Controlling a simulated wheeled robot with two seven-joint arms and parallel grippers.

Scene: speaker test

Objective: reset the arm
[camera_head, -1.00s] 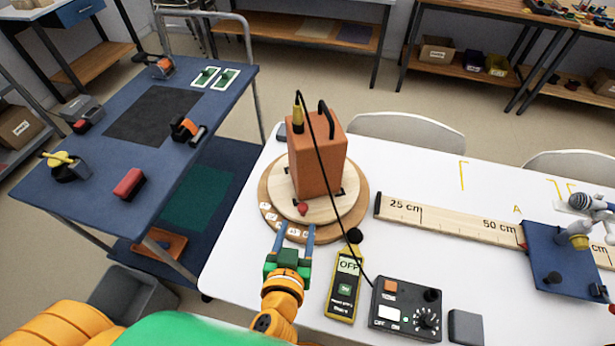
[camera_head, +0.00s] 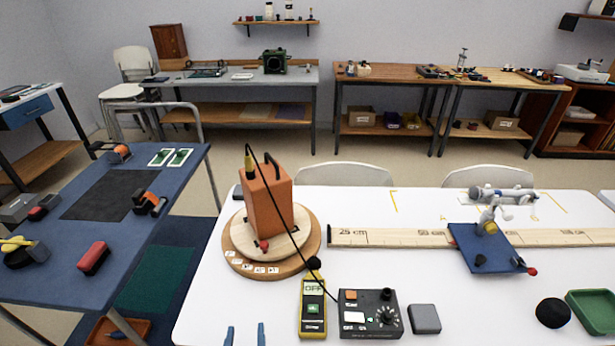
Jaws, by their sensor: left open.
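My left gripper (camera_head: 246,335) shows only as two blue fingertips at the bottom edge of the head view. The tips are apart with nothing between them, over the front edge area of the white table (camera_head: 430,222). The rest of the gripper and its arm is out of frame. An orange box speaker (camera_head: 268,205) stands on a round wooden turntable (camera_head: 236,258) beyond the fingertips, clear of them. A small red knob (camera_head: 264,245) shows at the speaker's foot. My right gripper is not in view.
A yellow meter reading OFF (camera_head: 313,310), a black control box (camera_head: 370,314) and a grey block (camera_head: 424,319) sit right of the fingertips. A black cable runs from the speaker to the control box. A wooden ruler (camera_head: 390,238) and blue plate (camera_head: 485,248) lie farther right.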

